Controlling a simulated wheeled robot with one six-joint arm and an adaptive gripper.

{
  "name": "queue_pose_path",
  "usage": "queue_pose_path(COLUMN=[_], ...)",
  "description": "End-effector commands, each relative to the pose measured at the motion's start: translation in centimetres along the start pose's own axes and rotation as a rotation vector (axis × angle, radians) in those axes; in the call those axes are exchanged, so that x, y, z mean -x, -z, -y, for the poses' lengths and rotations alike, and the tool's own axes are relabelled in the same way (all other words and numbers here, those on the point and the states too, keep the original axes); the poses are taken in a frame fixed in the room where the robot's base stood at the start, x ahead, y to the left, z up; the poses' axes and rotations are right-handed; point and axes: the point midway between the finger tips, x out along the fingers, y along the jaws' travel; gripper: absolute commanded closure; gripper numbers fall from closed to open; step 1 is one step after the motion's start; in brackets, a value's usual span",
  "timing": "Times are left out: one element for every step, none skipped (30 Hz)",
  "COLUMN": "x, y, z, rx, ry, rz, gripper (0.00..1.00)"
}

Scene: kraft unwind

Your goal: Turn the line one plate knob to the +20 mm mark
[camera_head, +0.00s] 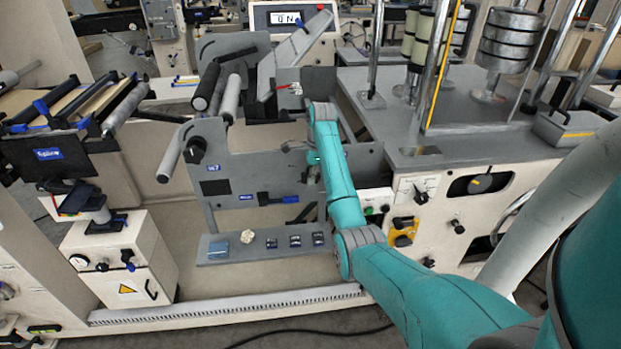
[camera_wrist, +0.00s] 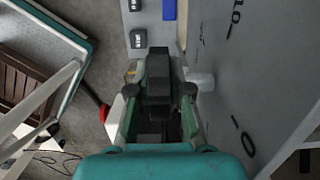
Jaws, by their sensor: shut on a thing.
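My gripper (camera_wrist: 160,98) is shut on a black block-like piece (camera_wrist: 158,72), which looks like the plate knob, in the wrist view. The fingers lie on either side of it and hide part of it. A grey plate (camera_wrist: 222,75) beside it carries the marks 10 and 0; I see no 20 mark. No pointer on the knob can be read. In the head view my arm reaches to the grey upright plate (camera_head: 225,165) of the machine. There my gripper (camera_head: 312,162) is small against the plate, and the knob cannot be made out.
A low grey shelf (camera_head: 222,258) with small dark items lies below the plate. A black handle (camera_head: 275,198) sits on the plate left of my arm. A cream cabinet with knobs and yellow parts (camera_head: 402,232) stands close on the right. Rollers (camera_head: 228,95) stand upper left.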

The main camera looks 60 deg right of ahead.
Motion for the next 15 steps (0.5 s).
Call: queue_pose_path(x=[0.01,0.01,0.01,0.01,0.01,0.01,0.01,0.01,0.01,0.01,0.01,0.01,0.01,0.01,0.01], y=[-0.10,-0.11,-0.11,-0.12,-0.12,-0.12,-0.12,-0.12,-0.11,-0.11,-0.10,-0.10,-0.09,-0.09,-0.09], z=[0.01,0.01,0.01,0.01,0.01,0.01,0.01,0.01,0.01,0.00,0.00,0.00,0.00,0.00,0.00], rx=[0.001,0.001,0.001,0.001,0.001,0.001,0.001,0.001,0.001,0.001,0.001,0.001,0.001,0.001,0.001], ry=[0.001,0.001,0.001,0.001,0.001,0.001,0.000,0.000,0.000,0.000,0.000,0.000,0.000,0.000,0.000], rz=[0.001,0.001,0.001,0.001,0.001,0.001,0.001,0.001,0.000,0.000,0.000,0.000,0.000,0.000,0.000], gripper=[1.00,1.00,1.00,1.00,1.00,0.71,0.64,0.56,0.56,0.56,0.56,0.56,0.56,0.56,0.56])
